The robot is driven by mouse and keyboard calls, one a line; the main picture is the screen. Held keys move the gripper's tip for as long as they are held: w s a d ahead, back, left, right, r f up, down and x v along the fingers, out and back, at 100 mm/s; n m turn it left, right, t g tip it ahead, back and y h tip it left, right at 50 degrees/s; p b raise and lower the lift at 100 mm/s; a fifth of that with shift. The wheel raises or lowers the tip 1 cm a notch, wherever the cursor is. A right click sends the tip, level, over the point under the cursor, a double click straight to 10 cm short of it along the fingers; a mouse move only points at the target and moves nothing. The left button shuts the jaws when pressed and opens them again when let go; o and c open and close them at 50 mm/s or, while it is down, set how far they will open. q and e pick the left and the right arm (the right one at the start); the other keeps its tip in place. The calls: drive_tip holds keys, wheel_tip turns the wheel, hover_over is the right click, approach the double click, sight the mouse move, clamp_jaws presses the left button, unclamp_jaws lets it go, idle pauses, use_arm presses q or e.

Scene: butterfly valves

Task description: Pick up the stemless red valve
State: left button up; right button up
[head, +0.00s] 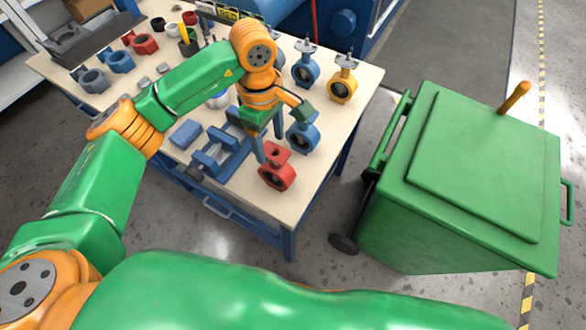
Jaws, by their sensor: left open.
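The stemless red valve (278,174) stands near the front right edge of the wooden-topped workbench (318,178). It has a round body with a dark bore and a flat red flange on top, with no stem. My left gripper (267,148) is open and points down, just behind and slightly left of the red valve in the picture. Its fingers look empty. Whether a finger touches the valve cannot be told. My right gripper is not in view.
A blue valve (304,138) stands close behind the red one, partly hidden by my arm. Another blue valve (306,72) and a yellow valve (342,88) stand farther back. A blue vise (221,150) is left of the gripper. A green bin (470,180) stands right of the bench.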

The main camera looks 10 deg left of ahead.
use_arm(q)
drive_tip(key=shift+w+d+f+b, duration=0.1)
drive_tip(key=shift+d+f+b, duration=0.1)
drive_tip(key=shift+f+b, duration=0.25)
drive_tip(key=shift+w+d+f+b, duration=0.15)
drive_tip(key=shift+f+b, duration=0.1)
drive_tip(key=shift+f, duration=0.25)
drive_tip(key=p, duration=0.2)
hover_over(278, 179)
wheel_tip(278, 179, down, 6)
drive_tip(key=shift+r, duration=0.25)
wheel_tip(278, 179, down, 3)
drive_tip(key=shift+a+r, duration=0.1)
drive_tip(key=shift+r, duration=0.1)
drive_tip(key=shift+f, duration=0.15)
clamp_jaws()
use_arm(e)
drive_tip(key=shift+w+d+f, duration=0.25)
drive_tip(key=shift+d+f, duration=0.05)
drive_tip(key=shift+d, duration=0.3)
